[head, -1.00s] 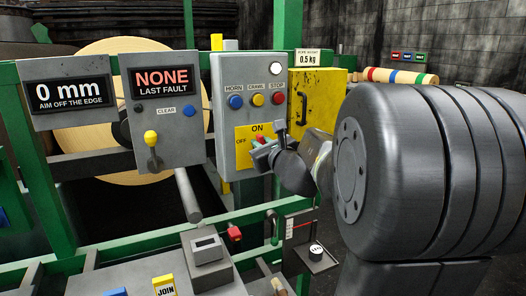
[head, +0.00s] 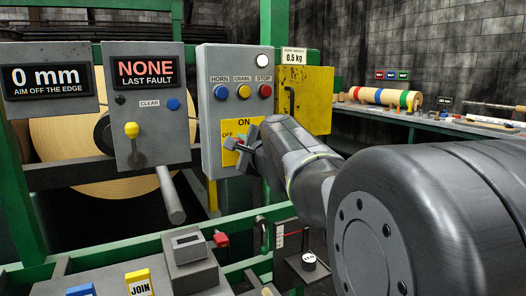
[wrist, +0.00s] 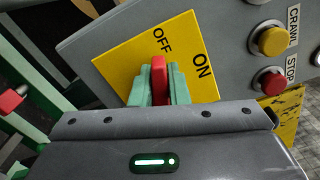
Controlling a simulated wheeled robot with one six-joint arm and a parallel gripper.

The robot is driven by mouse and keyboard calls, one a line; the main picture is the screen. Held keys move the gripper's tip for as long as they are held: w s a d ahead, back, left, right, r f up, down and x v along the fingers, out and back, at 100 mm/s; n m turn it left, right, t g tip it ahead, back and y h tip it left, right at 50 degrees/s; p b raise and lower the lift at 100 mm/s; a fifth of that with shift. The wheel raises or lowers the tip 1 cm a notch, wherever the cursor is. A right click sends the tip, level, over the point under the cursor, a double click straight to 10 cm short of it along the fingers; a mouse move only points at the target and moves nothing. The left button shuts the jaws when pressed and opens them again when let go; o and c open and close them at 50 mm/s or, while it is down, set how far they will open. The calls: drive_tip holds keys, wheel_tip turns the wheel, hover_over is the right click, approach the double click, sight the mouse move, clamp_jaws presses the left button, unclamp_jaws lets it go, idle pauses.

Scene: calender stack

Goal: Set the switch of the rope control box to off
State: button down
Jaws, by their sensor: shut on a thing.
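The rope control box (head: 212,120) is a grey box with HORN, CRAWL and STOP buttons above a yellow plate (head: 255,124) marked ON at the top and OFF at the left. My gripper (head: 243,148) is at this plate in the head view and hides the switch there. In the wrist view the red switch handle (wrist: 158,72) stands between the green fingertips, which are shut on it. The handle's upper end lies just below the word OFF on the plate (wrist: 115,68). I cannot tell whether it is fully at that position.
The red STOP button (wrist: 271,82) and yellow CRAWL button (wrist: 272,41) are close beside the plate. A panel with a yellow-knobbed lever (head: 131,130) stands left of the box. A yellow cabinet (head: 318,95) is on its right. Green rails (head: 120,252) run below.

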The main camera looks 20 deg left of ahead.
drive_tip(key=shift+f+n+b, duration=0.3)
drive_tip(key=shift+n+b, duration=0.4)
drive_tip(key=shift+n, duration=0.3)
drive_tip(key=shift+f+n+b, duration=0.25)
drive_tip(key=shift+n+b, duration=0.45)
drive_tip(key=shift+n, duration=0.3)
drive_tip(key=c, duration=1.4)
unclamp_jaws()
